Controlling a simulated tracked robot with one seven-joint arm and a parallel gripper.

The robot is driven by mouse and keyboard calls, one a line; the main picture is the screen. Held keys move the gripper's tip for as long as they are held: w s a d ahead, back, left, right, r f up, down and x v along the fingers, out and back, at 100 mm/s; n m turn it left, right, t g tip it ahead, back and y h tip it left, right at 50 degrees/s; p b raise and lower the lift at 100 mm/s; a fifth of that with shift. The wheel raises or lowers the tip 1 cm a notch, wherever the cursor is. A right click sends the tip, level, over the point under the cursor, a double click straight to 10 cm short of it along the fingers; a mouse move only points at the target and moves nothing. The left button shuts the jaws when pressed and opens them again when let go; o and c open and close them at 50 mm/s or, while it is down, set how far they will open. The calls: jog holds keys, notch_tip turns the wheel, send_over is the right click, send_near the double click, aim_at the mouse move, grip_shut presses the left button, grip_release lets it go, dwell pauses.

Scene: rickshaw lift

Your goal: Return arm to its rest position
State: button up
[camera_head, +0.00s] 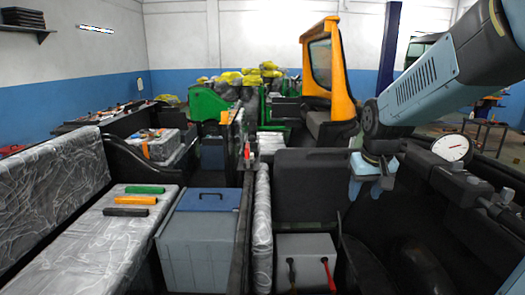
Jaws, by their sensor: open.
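My arm (425,85) reaches in from the upper right and bends down at a dark wrist joint. My gripper (369,184) hangs below that wrist, right of centre, with its light-blue fingers pointing down. It is open, and I see nothing held between the fingers. It is above the dark interior of the rickshaw, beside a black padded seat back (307,185). Part of the gripper's upper body is hidden by the wrist.
A round white gauge (451,148) sits on dark bars close to the right of my gripper. A grey box (200,245) and a silver-covered bench with green (144,190) and orange (135,200) blocks are at left. A battery-like box (307,265) with red and black handles stands below. An orange cab frame (343,75) rises behind.

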jog(key=s+a+r+t, duration=0.1)
jog(key=s+r, duration=0.2)
jog(key=s, duration=0.4)
jog(key=s+a+r+t, duration=0.1)
jog(key=s+r, duration=0.2)
jog(key=s, duration=0.5)
jog(key=shift+s+y, duration=0.25)
jog(key=shift+y, duration=0.05)
jog(key=shift+r, duration=0.1)
dwell(1.9)
jog(key=shift+c, duration=0.8)
jog(key=shift+d, duration=0.1)
